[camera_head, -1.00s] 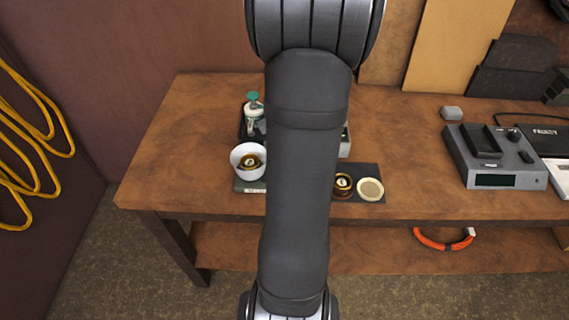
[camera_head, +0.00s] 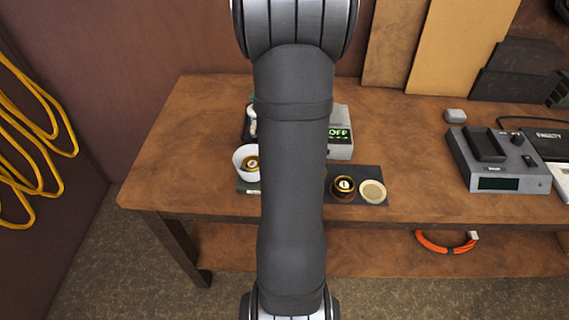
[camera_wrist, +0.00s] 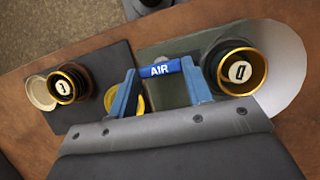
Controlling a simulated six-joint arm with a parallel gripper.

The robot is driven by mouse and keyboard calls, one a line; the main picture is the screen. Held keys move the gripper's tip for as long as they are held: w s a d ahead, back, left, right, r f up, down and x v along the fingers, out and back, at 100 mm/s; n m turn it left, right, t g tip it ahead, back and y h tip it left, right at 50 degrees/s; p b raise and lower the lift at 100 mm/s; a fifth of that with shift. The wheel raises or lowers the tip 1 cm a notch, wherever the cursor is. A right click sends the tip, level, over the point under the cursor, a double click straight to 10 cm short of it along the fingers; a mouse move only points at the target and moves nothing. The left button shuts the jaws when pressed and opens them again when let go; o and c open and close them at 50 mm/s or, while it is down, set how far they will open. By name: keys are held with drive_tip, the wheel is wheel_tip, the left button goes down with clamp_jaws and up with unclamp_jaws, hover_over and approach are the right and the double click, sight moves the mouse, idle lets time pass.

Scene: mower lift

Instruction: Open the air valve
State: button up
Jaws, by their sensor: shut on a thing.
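The blue air valve handle (camera_wrist: 160,69), a short bar marked "AIR", shows in the wrist view at the upper middle. My gripper (camera_wrist: 160,76) has one blue finger at each end of the bar and is shut on it. In the head view my own arm covers the gripper and the handle.
A white cup (camera_head: 243,163) with a brass-ringed piece stands left of my arm. A second brass-ringed piece (camera_head: 343,187) and a pale disc (camera_head: 372,192) sit on a dark mat to its right. A grey box (camera_head: 341,133) reads "OFF". A grey device (camera_head: 497,160) stands far right.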

drive_tip(key=shift+n, duration=0.3)
idle(0.4)
drive_tip(key=o, duration=1)
drive_tip(key=v, duration=1.7)
drive_tip(key=shift+a+r, duration=0.2)
drive_tip(key=shift+r, duration=0.05)
drive_tip(key=shift+r, duration=0.2)
drive_tip(key=shift+r, duration=4.55)
